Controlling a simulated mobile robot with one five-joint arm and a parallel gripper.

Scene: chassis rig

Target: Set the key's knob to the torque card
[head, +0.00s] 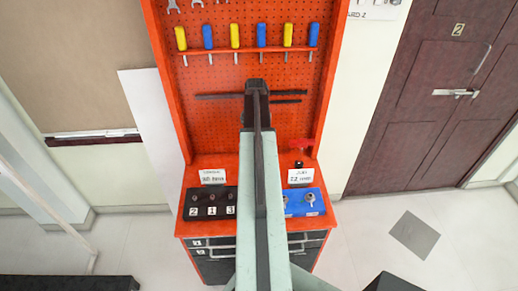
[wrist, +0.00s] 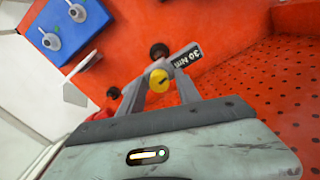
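The key shows in the wrist view as a grey body (wrist: 184,62) with a small dark window reading "30 Nm". Its round yellow knob (wrist: 158,78) has a dark slot. My gripper (wrist: 164,80) has its two grey fingers on either side of the knob, tips close to it; whether they touch it is unclear. In the head view my gripper (head: 256,85) is at the end of my outstretched arm, in front of the pegboard; the key cannot be made out there. A white card (head: 213,176) stands at the bench's left, another (head: 301,176) at its right; their small print is hard to read.
A black box (head: 210,204) with numbered switches and a blue box (head: 318,203) with knobs sit on the orange bench. Screwdrivers (head: 235,36) hang on the pegboard (head: 215,70) behind. A dark ball (wrist: 158,52) shows near the key. A maroon door (head: 418,105) is at the right.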

